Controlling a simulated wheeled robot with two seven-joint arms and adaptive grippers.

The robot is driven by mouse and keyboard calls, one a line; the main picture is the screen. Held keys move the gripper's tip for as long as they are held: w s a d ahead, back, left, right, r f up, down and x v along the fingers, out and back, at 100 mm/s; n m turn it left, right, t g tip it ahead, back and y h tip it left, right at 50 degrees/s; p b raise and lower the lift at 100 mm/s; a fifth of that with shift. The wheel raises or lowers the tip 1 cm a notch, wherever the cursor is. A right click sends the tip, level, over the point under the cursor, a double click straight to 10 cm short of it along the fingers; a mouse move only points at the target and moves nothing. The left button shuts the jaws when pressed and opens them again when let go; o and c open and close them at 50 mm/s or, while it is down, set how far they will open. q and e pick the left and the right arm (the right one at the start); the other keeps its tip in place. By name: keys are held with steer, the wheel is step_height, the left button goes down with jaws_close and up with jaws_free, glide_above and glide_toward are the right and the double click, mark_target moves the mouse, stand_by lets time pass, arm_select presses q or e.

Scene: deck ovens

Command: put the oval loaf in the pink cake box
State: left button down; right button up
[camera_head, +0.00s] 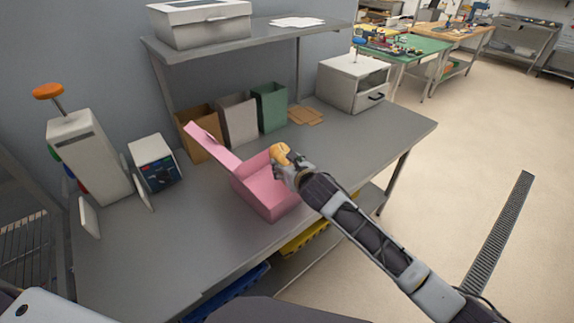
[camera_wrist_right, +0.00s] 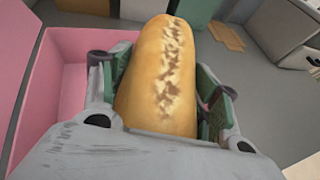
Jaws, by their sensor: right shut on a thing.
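The oval loaf (camera_wrist_right: 162,75) is golden with a pale, rough split along its top. My right gripper (camera_head: 281,160) is shut on it, with one finger on each side of the loaf in the right wrist view (camera_wrist_right: 160,95). In the head view the loaf (camera_head: 279,150) is above the right rim of the pink cake box (camera_head: 262,196). The pink cake box stands open on the grey table, its lid raised towards the back left. Its pink wall also shows left of the gripper in the right wrist view (camera_wrist_right: 52,85). My left gripper is not in view.
Brown, grey and green bags (camera_head: 238,120) stand behind the box. Brown flat pieces (camera_head: 306,115) lie right of them. A white cabinet (camera_head: 352,82) is at the back right. A small device (camera_head: 155,163) and a slicer-like machine (camera_head: 88,150) stand left. The table's front left is clear.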

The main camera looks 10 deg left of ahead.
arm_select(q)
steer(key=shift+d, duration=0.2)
arm_select(e)
steer(key=shift+f, duration=0.15)
steer(key=shift+f, duration=0.15)
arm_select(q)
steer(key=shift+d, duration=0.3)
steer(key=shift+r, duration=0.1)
arm_select(e)
steer(key=shift+f, duration=0.25)
steer(key=o, duration=1)
steer(key=shift+c, duration=0.2)
steer(key=shift+o, duration=0.9)
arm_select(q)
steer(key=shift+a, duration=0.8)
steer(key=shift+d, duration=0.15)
